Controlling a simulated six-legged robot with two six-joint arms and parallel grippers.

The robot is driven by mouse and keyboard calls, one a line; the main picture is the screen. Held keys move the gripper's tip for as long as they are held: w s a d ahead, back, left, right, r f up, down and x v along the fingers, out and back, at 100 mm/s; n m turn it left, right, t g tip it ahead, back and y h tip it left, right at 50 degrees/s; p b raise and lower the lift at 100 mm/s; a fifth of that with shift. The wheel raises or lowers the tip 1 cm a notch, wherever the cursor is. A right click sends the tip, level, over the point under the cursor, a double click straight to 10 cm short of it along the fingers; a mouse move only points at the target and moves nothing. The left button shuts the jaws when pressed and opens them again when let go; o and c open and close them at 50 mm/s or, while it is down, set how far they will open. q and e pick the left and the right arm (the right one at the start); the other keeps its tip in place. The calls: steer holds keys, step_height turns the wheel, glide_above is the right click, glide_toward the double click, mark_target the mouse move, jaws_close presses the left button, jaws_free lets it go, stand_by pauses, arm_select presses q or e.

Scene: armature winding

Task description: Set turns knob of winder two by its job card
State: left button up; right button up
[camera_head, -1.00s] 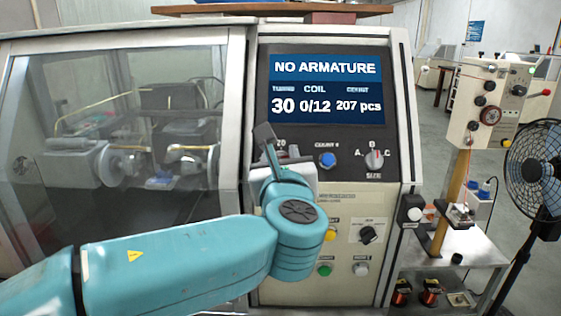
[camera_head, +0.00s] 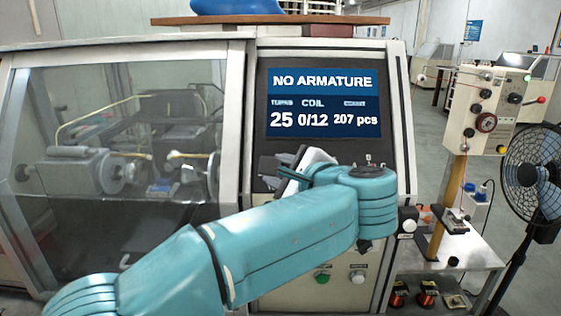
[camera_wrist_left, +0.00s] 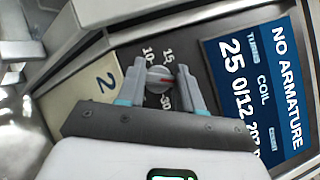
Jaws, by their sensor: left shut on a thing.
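The turns knob (camera_wrist_left: 158,79) is a small grey knob with a red mark, on the dark panel of winder two. My left gripper (camera_wrist_left: 163,71) is shut on it, one finger on each side. The marks 10, 15 and 30 show around the knob; other marks are hidden. The winder's screen (camera_head: 323,103) reads NO ARMATURE, turns 25, coil 0/12, 207 pcs. In the head view my left gripper (camera_head: 277,168) and wrist cover the knob. I cannot make out a job card. My right gripper is not in view.
The winder's clear cover (camera_head: 110,130) is at the left, with the winding parts behind it. A green button (camera_head: 322,277) and a white button (camera_head: 358,276) are below my arm. A side table (camera_head: 465,250) and a fan (camera_head: 535,180) stand at the right.

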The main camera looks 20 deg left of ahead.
arm_select(q)
steer(key=n+g, duration=0.1)
steer(key=n, duration=0.1)
steer(key=n+g+p, duration=0.1)
steer(key=n+g, duration=0.1)
steer(key=n, duration=0.1)
steer(key=shift+r+h, duration=0.1)
steer(key=shift+h, duration=0.3)
steer(key=shift+n, duration=0.4)
steer(key=o, duration=1)
steer(key=shift+s, duration=0.1)
steer(key=shift+o, duration=0.2)
